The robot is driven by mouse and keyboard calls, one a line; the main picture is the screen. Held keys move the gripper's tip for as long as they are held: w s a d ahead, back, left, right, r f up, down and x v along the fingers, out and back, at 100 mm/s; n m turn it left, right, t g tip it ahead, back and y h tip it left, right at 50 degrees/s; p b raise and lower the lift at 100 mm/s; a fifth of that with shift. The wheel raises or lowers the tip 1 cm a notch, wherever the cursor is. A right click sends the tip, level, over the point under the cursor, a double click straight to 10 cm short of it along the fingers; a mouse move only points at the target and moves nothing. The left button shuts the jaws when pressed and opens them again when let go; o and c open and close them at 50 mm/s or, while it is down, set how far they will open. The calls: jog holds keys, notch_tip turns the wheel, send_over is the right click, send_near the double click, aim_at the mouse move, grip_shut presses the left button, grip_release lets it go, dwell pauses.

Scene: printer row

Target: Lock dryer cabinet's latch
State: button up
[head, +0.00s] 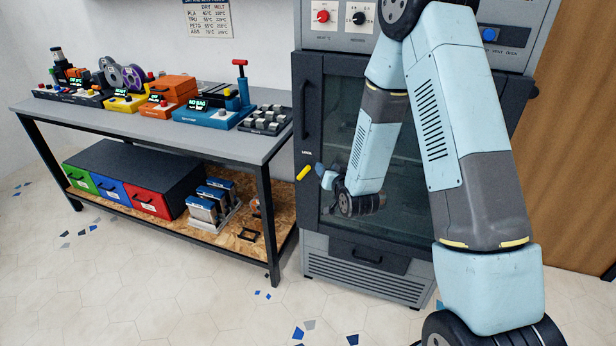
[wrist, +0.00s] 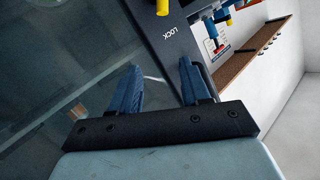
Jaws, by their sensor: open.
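The dryer cabinet (head: 308,215) is dark grey with a tinted glass door. Its yellow latch (head: 303,173) sits on the door's left frame, below the white LOCK label (head: 306,153), and looks tilted in the head view. In the wrist view the latch (wrist: 162,7) shows at the top edge, partly cut off, with the label upside down. My gripper (head: 322,170) is just right of the latch, in front of the door. In the wrist view my gripper (wrist: 160,68) has its two blue fingers spread with nothing between them. The latch lies beyond the fingertips.
A workbench (head: 270,145) with several devices stands left of the cabinet. Its lower shelf holds coloured drawers (head: 150,200) and a rack of boxes (head: 212,202). A vertical door handle (head: 303,108) is above the latch. The floor in front is clear.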

jog(key=m+t+y, duration=0.1)
jog(key=t, duration=0.1)
send_near(306, 173)
jog(key=v, duration=0.4)
jog(key=x, duration=1.2)
jog(key=shift+w+a+f, duration=0.1)
jog(key=shift+w+a, duration=0.05)
jog(key=shift+w, duration=0.2)
jog(key=shift+c, duration=0.2)
